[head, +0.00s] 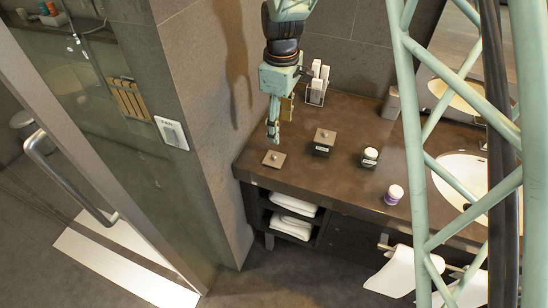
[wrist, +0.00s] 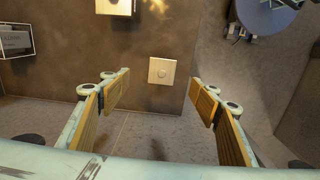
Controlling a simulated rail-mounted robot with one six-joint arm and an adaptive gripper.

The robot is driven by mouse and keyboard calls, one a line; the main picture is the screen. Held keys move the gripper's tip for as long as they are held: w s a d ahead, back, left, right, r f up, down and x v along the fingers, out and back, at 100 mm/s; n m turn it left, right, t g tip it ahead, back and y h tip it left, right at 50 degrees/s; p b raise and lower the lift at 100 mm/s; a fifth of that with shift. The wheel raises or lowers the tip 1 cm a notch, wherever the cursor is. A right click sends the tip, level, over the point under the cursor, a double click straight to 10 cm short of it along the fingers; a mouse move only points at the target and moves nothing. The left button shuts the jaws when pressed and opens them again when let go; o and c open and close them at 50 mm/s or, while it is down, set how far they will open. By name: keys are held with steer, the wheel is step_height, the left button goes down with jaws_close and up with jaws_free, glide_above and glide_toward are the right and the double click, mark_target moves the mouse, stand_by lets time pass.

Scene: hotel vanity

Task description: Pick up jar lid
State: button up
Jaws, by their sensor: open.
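The jar lid (head: 274,158) is a flat, square, tan plate with a small round knob, lying on the counter near its left front corner. In the wrist view the jar lid (wrist: 162,71) shows beyond and between the fingertips, with its knob up. My gripper (head: 272,131) points down and looks to be just above the lid in the head view. In the wrist view my gripper (wrist: 161,80) is open and empty, one finger on each side of the lid, with clear gaps. The exact height above the lid is hard to tell.
A dark labelled jar with a square top (head: 324,135) stands right of the lid. A holder with white items (head: 317,88) is behind. The wall is close on the left.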

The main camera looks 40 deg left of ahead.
steer(key=shift+s+a+f, duration=0.5)
steer(key=shift+s+a, duration=0.1)
steer(key=shift+a, duration=0.1)
steer(key=shift+f, duration=0.1)
glide_above(274, 155)
steer(key=f, duration=0.7)
steer(key=shift+d+f, duration=0.2)
steer(key=shift+f, duration=0.5)
steer(key=shift+a+f, duration=0.15)
steer(key=shift+f, duration=2.4)
